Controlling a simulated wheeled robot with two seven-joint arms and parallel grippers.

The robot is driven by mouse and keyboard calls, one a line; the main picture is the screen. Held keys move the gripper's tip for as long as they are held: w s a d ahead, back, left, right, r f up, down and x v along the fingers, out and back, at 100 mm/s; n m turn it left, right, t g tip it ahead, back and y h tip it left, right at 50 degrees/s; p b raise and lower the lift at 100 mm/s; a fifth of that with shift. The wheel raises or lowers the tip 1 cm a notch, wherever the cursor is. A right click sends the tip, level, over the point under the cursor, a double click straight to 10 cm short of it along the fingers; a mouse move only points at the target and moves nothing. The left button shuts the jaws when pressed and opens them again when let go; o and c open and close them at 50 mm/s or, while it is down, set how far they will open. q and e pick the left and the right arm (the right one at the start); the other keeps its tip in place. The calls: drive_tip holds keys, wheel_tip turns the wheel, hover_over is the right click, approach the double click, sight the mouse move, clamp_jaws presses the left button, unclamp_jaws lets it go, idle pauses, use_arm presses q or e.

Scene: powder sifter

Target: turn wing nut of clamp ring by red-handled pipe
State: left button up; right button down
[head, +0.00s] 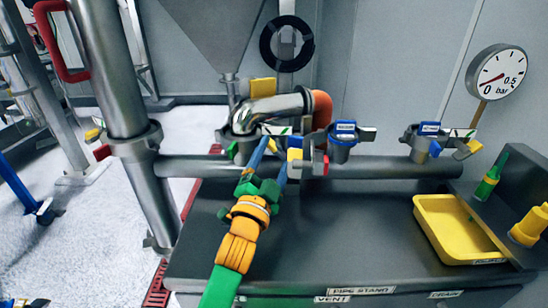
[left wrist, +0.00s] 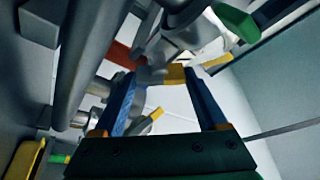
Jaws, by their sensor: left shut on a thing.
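A thick steel pipe (head: 108,70) with a red handle (head: 58,40) stands at the left in the head view. A clamp ring (head: 137,140) sits around it, with small yellow and red parts (head: 102,152) at its left side. My left gripper (head: 270,158) is away to the right of it, by the fittings under a bent steel pipe (head: 275,108). In the left wrist view its blue fingers are shut on a yellow wing nut (left wrist: 175,75). The fingertips partly hide how the nut sits. My right gripper is not in view.
A horizontal pipe (head: 385,168) with blue-topped valves (head: 343,134) runs behind a dark bench (head: 350,235). A yellow tray (head: 425,204) and green and yellow bottles are at the right. A gauge (head: 496,72) stands behind. A hopper (head: 215,30) hangs above.

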use_arm(q)
drive_tip(key=shift+r, duration=0.2)
drive_tip(key=o, duration=1.1)
drive_tip(key=shift+o, duration=1)
drive_tip(key=shift+f, duration=0.1)
drive_tip(key=v, duration=0.7)
drive_tip(key=shift+b, duration=0.4)
